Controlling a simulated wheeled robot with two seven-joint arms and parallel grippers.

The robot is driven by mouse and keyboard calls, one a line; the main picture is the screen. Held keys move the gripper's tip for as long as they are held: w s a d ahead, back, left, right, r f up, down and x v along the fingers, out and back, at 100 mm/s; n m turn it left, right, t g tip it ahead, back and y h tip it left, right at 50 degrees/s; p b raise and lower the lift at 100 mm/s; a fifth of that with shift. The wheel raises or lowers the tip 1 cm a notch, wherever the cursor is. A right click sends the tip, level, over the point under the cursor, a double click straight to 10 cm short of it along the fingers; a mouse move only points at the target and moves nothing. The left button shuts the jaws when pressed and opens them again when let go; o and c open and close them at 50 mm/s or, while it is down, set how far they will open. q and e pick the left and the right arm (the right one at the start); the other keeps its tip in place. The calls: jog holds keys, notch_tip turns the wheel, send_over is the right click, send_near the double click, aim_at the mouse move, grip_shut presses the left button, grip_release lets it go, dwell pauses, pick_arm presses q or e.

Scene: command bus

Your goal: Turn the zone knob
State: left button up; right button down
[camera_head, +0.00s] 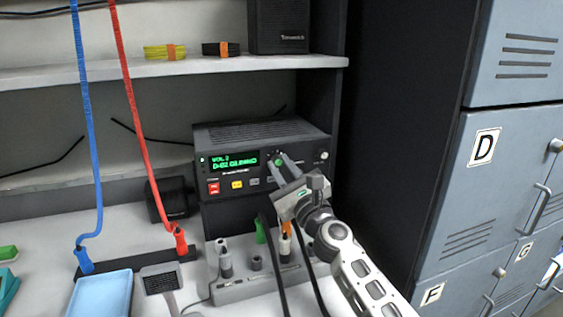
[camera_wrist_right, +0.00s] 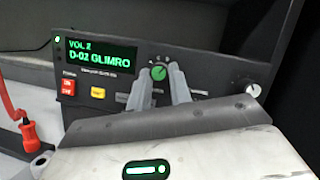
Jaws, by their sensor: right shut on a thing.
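The zone knob is a green round knob (camera_wrist_right: 158,73) on the front of a black radio unit (camera_head: 262,131). In the head view the knob (camera_head: 278,162) shows between the fingers. My right gripper (camera_head: 277,161) reaches up to it from the lower right. In the right wrist view the two grey fingers (camera_wrist_right: 158,77) stand on either side of the knob and are shut on it. The green display (camera_wrist_right: 95,55) reads "VOL 2" and "D-02 GLIMRO". My left gripper is not in view.
A red button (camera_head: 213,188) and a yellow button (camera_head: 237,184) sit left of the knob. Below the unit, a grey charger rack (camera_head: 235,291) holds several plugs with black cables. A shelf (camera_head: 180,68) is above. Blue lockers (camera_head: 490,200) stand at the right.

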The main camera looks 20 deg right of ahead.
jog(key=n+y+p, duration=0.1)
jog(key=n, duration=0.1)
jog(key=shift+n+g, duration=0.3)
jog(key=shift+g, duration=0.1)
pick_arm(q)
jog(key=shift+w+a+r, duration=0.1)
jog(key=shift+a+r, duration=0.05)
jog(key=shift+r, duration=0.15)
pick_arm(e)
jog(key=shift+n, duration=0.5)
jog(key=shift+d+y, duration=0.1)
jog(key=shift+y, duration=0.2)
jog(key=c, duration=1.3)
grip_release()
jog(key=shift+s, duration=0.1)
pick_arm(q)
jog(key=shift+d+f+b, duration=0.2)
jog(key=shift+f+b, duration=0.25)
jog(key=shift+b, duration=0.8)
pick_arm(e)
jog(key=v, duration=1.6)
jog(key=shift+d+r, duration=0.1)
jog(key=shift+r, duration=0.15)
